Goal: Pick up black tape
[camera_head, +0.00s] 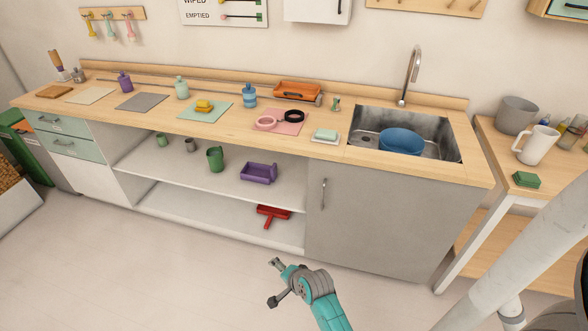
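The black tape (294,114) is a dark ring lying flat on a pink mat (290,128) on the wooden counter, left of the sink. A pink tape ring (266,122) lies on the same mat, just left of the black one. My gripper (272,277) is low in front of the cabinet, over the floor, well below and apart from the counter. It is small in view, and nothing shows held in it.
An orange dustpan-like item (297,91) lies behind the black tape. A soap dish (325,136) is to its right, then the sink (440,147) with a blue bowl (401,141). A blue bottle (249,96) stands to its left. The floor (170,270) before the cabinet is clear.

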